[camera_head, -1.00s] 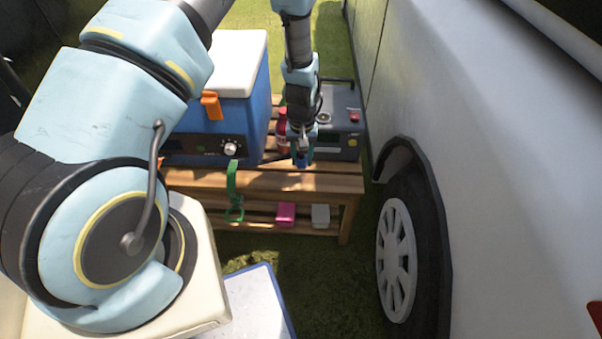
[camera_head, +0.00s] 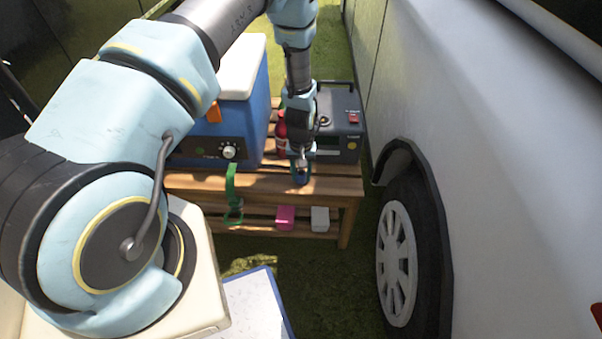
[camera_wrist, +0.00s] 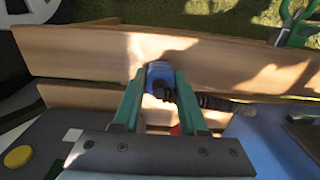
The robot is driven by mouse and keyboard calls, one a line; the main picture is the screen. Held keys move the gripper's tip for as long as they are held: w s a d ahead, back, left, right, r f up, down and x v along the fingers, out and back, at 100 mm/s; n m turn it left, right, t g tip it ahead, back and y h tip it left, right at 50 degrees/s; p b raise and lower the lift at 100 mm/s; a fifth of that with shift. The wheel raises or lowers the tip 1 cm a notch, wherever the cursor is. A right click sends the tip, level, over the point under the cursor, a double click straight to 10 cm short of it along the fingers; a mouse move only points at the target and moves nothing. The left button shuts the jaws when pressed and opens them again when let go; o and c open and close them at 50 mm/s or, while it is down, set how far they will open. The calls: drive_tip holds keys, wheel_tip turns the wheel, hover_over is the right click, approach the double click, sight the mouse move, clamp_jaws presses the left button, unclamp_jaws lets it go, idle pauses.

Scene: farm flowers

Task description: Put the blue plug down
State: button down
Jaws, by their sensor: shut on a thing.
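The blue plug (camera_wrist: 159,75) is between the fingertips of my gripper (camera_wrist: 157,85) in the wrist view, with its dark cable running off to the right. My gripper is shut on it. In the head view the plug (camera_head: 301,176) shows small and dark blue at the end of my gripper (camera_head: 301,168), over the front part of the wooden bench (camera_head: 260,184). I cannot tell whether the plug touches the bench top.
A blue cool box (camera_head: 240,118) with a white lid stands left of my gripper. A dark power unit (camera_head: 341,130) and a red bottle (camera_head: 281,135) stand behind. A green strap (camera_head: 231,185) hangs at the front edge. A white vehicle (camera_head: 500,180) is close on the right.

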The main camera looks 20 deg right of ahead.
drive_tip(key=shift+f, duration=0.3)
drive_tip(key=shift+c, duration=2.2)
unclamp_jaws()
drive_tip(key=shift+r, duration=0.15)
wheel_tip(320, 180, up, 13)
drive_tip(key=w+a+r+n, duration=0.1)
drive_tip(key=w+a+r, duration=0.3)
drive_tip(key=a+r, duration=0.45)
drive_tip(key=s+a+r+n, duration=0.1)
drive_tip(key=s+a+r, duration=0.3)
drive_tip(key=a+r, duration=0.4)
drive_tip(key=s+a+r+n+t, duration=0.1)
drive_tip(key=s+a+r, duration=0.3)
drive_tip(key=a, duration=0.9)
wheel_tip(320, 180, up, 4)
drive_tip(key=shift+a+f+n+t, duration=0.15)
drive_tip(key=shift+a+n+t, duration=0.15)
drive_tip(key=shift+a+n, duration=0.1)
